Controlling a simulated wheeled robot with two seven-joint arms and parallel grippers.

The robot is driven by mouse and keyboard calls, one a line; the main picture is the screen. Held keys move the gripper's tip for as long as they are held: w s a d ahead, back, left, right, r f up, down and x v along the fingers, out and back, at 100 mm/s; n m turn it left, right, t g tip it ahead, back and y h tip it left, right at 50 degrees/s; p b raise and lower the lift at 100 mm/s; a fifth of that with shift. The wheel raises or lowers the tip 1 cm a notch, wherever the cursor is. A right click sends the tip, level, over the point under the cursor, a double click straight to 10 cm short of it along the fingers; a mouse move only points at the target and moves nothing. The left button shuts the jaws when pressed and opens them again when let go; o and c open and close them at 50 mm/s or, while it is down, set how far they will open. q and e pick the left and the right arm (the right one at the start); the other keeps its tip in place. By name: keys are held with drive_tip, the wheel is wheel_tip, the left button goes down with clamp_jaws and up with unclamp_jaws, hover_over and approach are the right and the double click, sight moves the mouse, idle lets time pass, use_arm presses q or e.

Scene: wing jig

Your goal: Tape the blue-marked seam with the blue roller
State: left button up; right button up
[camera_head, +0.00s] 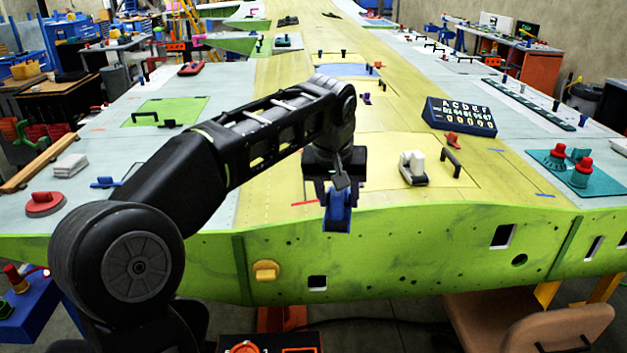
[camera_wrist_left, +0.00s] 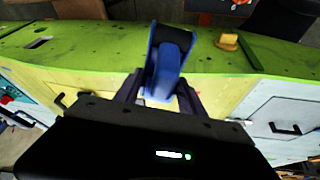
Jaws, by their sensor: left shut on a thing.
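My left gripper (camera_head: 337,184) is shut on the blue roller (camera_head: 338,213), above the near edge of the wing panel (camera_head: 400,211). In the left wrist view the roller (camera_wrist_left: 163,80) sits between the two fingers of the gripper (camera_wrist_left: 160,96), its dark drum at the far end. I cannot tell whether the roller touches the panel. Short blue marks, one far (camera_head: 497,150) and one near (camera_head: 545,195), lie on the yellow skin to the right of the gripper. A red mark (camera_head: 304,203) lies just left of the roller. My right gripper is not in view.
A white-and-black tool (camera_head: 414,168), a black handle (camera_head: 450,163) and a red clamp (camera_head: 453,140) stand between the roller and the blue marks. A dark lettered box (camera_head: 459,117) is behind them. A teal tray (camera_head: 575,172) with red knobs is at right.

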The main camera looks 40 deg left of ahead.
use_arm(q)
drive_tip(key=d+f+m+h, duration=0.1)
drive_tip(key=d+f+m, duration=0.2)
drive_tip(key=d+f, duration=0.4)
drive_tip(key=d+f+m+h, duration=0.1)
drive_tip(key=d+f+m, duration=0.2)
drive_tip(key=d+f, duration=0.5)
wheel_tip(320, 180, down, 7)
drive_tip(key=shift+s+f, duration=0.2)
drive_tip(key=shift+s, duration=0.2)
drive_tip(key=shift+d, duration=0.1)
